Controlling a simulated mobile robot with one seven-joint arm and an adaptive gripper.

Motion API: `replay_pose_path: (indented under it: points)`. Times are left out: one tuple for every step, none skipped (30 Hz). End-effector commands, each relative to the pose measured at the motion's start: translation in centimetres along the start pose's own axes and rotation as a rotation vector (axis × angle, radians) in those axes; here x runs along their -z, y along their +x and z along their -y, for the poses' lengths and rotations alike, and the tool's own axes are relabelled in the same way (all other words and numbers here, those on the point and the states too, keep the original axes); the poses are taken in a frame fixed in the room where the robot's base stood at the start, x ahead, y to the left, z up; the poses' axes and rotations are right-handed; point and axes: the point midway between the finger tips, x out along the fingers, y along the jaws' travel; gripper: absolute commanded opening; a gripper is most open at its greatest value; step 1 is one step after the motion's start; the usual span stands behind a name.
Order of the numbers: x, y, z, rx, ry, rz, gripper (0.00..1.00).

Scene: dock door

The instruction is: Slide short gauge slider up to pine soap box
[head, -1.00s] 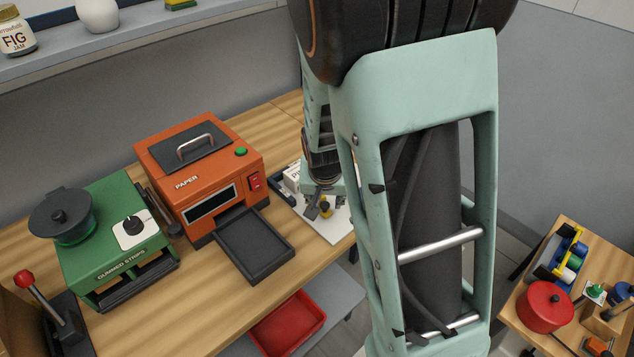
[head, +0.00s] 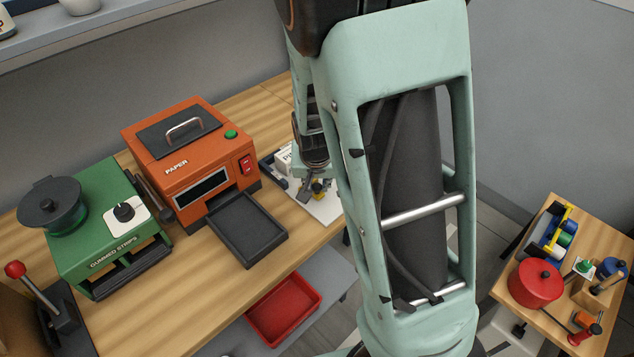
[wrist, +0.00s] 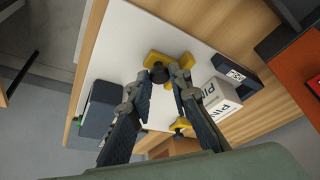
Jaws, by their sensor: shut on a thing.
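The pine soap box (wrist: 221,98) is a white carton with dark "PIN…" lettering, right of my gripper in the wrist view. My gripper (wrist: 160,76) is shut on the black knob of a yellow slider (wrist: 182,59), which I take for the short gauge slider. Its yellow body lies on the white board (wrist: 122,48), apart from the box. A second yellow piece (wrist: 180,123) shows below, partly covered by a finger. In the head view my gripper (head: 311,190) is over the board.
A dark labelled piece (wrist: 237,73) stands beside the box. A dark grey block (wrist: 97,108) lies at the board's left. The orange paper machine (head: 190,160) and its black tray (head: 246,229) stand left of the board. A red bin (head: 283,311) is below the bench.

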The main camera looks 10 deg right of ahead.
Motion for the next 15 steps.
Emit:
replay_pose_path:
  points:
    - [0.0, 0.0, 0.0, 0.000, 0.000, 0.000, 0.00]
    - [0.0, 0.0, 0.0, 0.000, 0.000, 0.000, 0.00]
    - [0.0, 0.0, 0.0, 0.000, 0.000, 0.000, 0.00]
    - [0.1, 0.0, 0.0, 0.000, 0.000, 0.000, 0.00]
    - [0.2, 0.0, 0.2, 0.000, -0.001, 0.000, 0.00]
    - [0.5, 0.1, 0.4, 0.000, -0.001, -0.001, 0.00]
    - [0.8, 0.2, 0.7, -0.001, -0.002, -0.001, 0.00]
    - [1.1, 0.4, 1.0, -0.001, -0.002, -0.001, 0.00]
    - [1.5, 0.5, 1.4, 0.000, -0.002, -0.003, 0.00]
    - [1.8, 0.6, 1.7, -0.001, -0.001, -0.002, 0.00]
    - [2.0, 0.7, 2.0, -0.001, -0.001, -0.002, 0.00]
    - [2.3, 0.9, 2.3, -0.001, -0.001, -0.001, 0.00]
    - [2.5, 0.9, 2.6, 0.000, -0.002, -0.002, 0.00]
    - [2.6, 1.0, 2.7, 0.000, -0.001, -0.002, 0.00]
    - [2.7, 1.1, 2.9, 0.000, -0.001, -0.002, 0.00]
